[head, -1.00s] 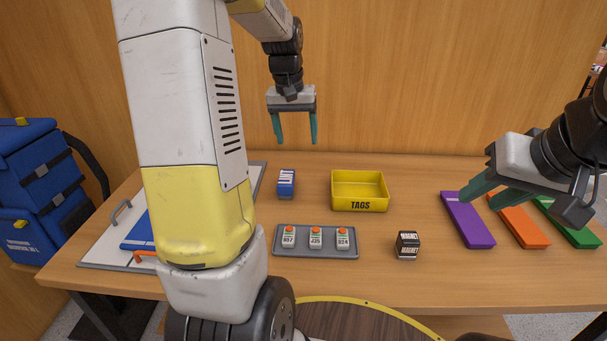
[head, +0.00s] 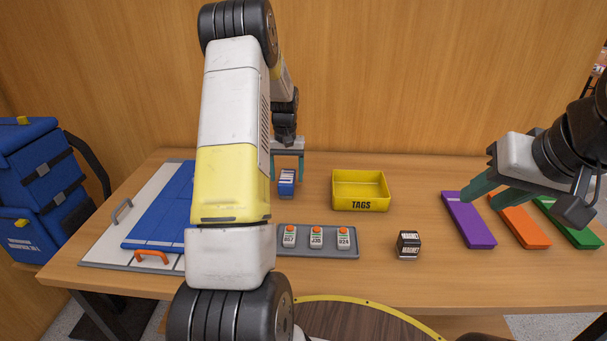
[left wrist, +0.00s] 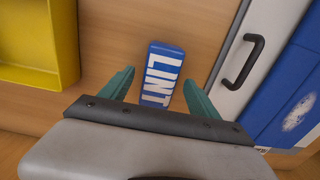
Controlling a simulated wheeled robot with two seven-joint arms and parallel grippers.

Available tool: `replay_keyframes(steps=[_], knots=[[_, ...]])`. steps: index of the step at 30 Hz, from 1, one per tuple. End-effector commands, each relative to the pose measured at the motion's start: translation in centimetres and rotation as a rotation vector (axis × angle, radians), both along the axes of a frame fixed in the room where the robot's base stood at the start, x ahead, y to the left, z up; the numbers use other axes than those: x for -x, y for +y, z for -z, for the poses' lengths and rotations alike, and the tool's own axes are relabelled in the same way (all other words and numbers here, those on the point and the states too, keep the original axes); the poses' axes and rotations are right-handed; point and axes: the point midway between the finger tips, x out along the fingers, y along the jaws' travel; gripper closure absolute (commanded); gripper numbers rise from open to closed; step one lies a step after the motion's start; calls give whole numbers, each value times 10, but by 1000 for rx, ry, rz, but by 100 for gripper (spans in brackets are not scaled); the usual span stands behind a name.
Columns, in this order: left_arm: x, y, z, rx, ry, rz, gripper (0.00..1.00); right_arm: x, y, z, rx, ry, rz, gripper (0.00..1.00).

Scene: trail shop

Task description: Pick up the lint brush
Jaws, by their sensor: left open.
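The lint brush (head: 287,182) is a small blue block with a white side, standing on the table left of the yellow bin. My left gripper (head: 287,172) is open and points down above and slightly behind the brush. In the left wrist view the left gripper (left wrist: 160,92) has a finger on each side, with gaps to the brush. My right gripper (head: 478,193) hovers at the right over the purple and orange blocks; its fingers appear apart, holding nothing visible.
The yellow TAGS bin (head: 361,206) stands right of the brush. A grey tray (head: 345,252) with several tags and a black magnet block (head: 408,245) lie nearer. A white board (head: 100,250) with a blue panel (head: 160,220) is at left. Purple (head: 467,220), orange (head: 521,224) and green blocks lie at right.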

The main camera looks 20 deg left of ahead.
Motion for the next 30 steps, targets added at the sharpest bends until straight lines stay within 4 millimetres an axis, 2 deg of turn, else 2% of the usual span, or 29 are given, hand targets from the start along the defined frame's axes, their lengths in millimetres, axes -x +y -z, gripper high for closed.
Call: replay_keyframes(steps=[4, 12, 22, 30], knots=[[0, 0, 16, 0, 1, 1, 29, 0, 0, 0, 0, 0, 0, 64], [0, -1, 19, 0, 0, 1, 31, 0, 0, 0, 0, 0, 0, 64], [0, -1, 18, 1, 0, 1, 96, 0, 0, 0, 0, 0, 0, 64], [0, 0, 17, 1, -1, 1, 97, 0, 0, 0, 0, 0, 0, 64]])
